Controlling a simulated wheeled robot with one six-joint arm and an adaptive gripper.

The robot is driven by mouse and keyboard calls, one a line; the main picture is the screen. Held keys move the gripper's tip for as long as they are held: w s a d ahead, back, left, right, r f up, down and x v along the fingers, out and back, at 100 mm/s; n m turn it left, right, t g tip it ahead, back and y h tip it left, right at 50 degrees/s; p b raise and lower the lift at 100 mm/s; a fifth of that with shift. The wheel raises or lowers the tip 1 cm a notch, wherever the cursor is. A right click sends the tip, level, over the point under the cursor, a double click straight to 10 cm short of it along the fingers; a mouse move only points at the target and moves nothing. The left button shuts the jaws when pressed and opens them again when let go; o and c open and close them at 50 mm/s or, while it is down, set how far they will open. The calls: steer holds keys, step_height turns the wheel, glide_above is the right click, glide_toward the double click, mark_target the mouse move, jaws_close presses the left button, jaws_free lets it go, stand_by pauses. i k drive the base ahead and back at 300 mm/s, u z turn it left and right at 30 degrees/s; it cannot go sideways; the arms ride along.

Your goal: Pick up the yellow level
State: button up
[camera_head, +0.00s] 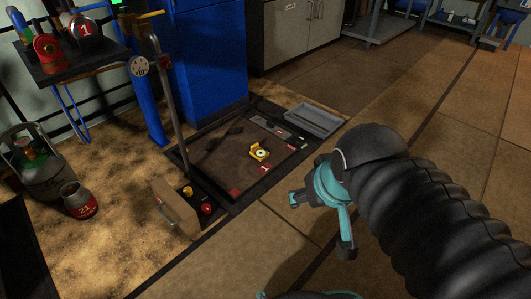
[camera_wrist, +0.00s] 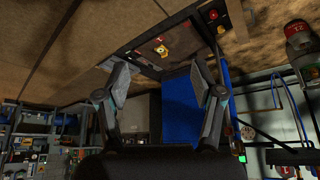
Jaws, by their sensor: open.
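The yellow level (camera_head: 259,152) is a small yellow piece with a pale round part, lying on the brown platform of a floor scale (camera_head: 215,153) in the head view. It also shows small near the top middle of the wrist view (camera_wrist: 160,51). My gripper (camera_head: 321,224) is open and empty, with teal and dark fingers, in front of and to the right of the scale in the head view. The wrist view shows both fingers (camera_wrist: 158,72) spread apart, with the level some distance beyond them. Nothing covers the level in the head view.
The scale's grey post (camera_head: 174,110) rises at its left edge. A grey tray (camera_head: 313,121) lies right of the platform. A dark bar (camera_head: 224,138) and red pieces share the platform. A beige case (camera_head: 174,207) stands in front-left. The tiled floor on the right is clear.

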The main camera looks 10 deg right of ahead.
mark_target(257, 152)
steer(key=u, duration=0.8)
steer(key=i, duration=1.1)
steer(key=u, duration=0.25)
